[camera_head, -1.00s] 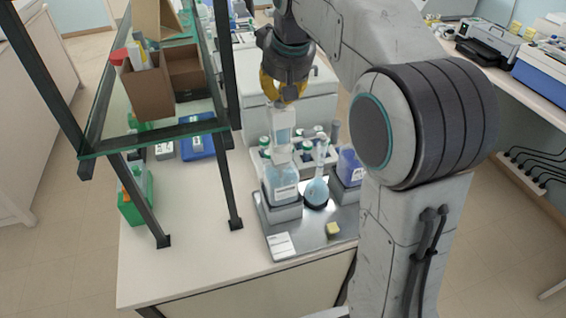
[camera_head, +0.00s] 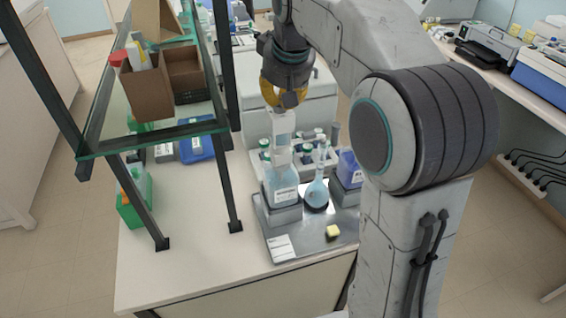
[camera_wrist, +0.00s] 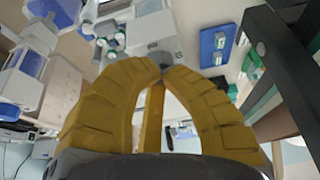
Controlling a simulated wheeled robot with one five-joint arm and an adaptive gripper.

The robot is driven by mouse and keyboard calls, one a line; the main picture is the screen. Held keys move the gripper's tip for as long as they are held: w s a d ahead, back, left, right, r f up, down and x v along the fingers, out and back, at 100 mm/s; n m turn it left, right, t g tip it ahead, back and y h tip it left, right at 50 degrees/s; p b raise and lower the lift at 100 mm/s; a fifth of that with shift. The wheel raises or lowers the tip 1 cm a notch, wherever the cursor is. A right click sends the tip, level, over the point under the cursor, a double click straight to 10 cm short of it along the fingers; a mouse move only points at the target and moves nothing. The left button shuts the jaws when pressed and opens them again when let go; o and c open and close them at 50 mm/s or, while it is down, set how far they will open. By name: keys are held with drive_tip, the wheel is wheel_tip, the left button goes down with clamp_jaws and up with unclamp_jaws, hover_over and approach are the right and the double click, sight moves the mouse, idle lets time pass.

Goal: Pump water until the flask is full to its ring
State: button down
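A clear pump bottle (camera_head: 283,190) of pale blue liquid stands upright on a metal tray (camera_head: 312,243), its white pump top (camera_head: 283,123) rising above it. A round flask (camera_head: 317,192) with a narrow neck stands just right of it on a dark support, with pale blue liquid in its bulb. The neck ring and exact level are too small to read. My gripper (camera_head: 285,104) is directly above the pump top, close to or touching it. In the wrist view the yellow fingertips (camera_wrist: 162,68) meet, with nothing visible between them.
A purple-blue bottle (camera_head: 349,168) stands right of the flask, with a rack of vials (camera_head: 306,146) behind. A dark-framed shelf (camera_head: 150,138) rises to the left. The front-left bench is clear.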

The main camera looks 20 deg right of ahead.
idle(0.4)
drive_tip(key=shift+r+p, duration=2)
drive_tip(key=shift+r, duration=0.05)
drive_tip(key=shift+f, duration=0.25)
drive_tip(key=shift+f+b, duration=1.65)
drive_tip(key=shift+f, duration=0.3)
drive_tip(key=shift+r+p, duration=1.95)
drive_tip(key=shift+r, duration=0.2)
